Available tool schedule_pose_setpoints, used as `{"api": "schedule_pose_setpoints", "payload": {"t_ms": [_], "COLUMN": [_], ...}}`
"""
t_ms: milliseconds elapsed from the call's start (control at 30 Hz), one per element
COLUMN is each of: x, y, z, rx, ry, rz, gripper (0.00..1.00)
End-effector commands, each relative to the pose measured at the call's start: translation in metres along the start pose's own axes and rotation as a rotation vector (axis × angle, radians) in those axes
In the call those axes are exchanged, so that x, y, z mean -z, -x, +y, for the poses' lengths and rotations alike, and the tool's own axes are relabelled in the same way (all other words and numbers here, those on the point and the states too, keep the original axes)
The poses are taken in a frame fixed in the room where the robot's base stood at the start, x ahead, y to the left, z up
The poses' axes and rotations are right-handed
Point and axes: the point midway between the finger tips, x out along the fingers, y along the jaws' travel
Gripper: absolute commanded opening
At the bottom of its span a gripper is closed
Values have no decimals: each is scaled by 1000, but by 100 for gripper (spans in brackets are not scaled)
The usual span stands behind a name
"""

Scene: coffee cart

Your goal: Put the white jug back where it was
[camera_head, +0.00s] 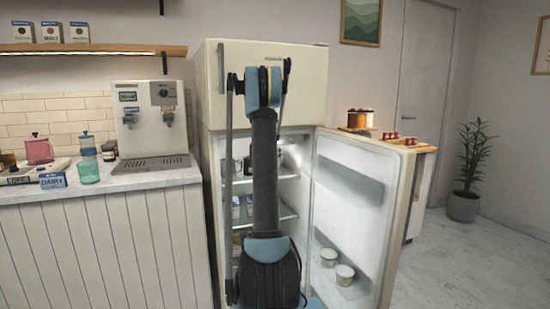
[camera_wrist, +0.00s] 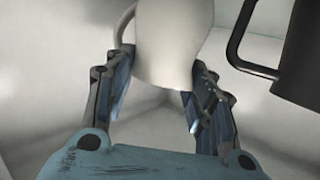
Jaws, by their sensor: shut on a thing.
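In the wrist view, the white jug (camera_wrist: 172,40) is between the fingers of my gripper (camera_wrist: 163,72), with its pale handle on the left. The fingers close on both sides of its lower part. The jug's top is cut off by the picture edge. Pale surfaces surround it, and I cannot tell whether its base touches one. In the head view my arm reaches into the open fridge (camera_head: 209,215) and hides my gripper and the jug.
A dark jug (camera_wrist: 302,55) with a black handle stands close on the right in the wrist view. The fridge door (camera_head: 352,200) is open to the right, with two tubs (camera_head: 344,272) low in it. The counter (camera_head: 120,184) on the left holds a coffee machine (camera_head: 145,125).

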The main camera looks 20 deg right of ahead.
Motion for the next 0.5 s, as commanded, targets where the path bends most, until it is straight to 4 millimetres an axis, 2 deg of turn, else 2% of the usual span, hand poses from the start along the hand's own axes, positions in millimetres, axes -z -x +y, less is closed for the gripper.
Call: {"api": "schedule_pose_setpoints", "payload": {"t_ms": [133,300,500], "x": [3,-10,-11], "y": [-8,-12,-13], "z": [-1,0,2], "rx": [5,5,2], "ry": [3,2,1], "rz": [1,1,1], "gripper": [0,0,0]}}
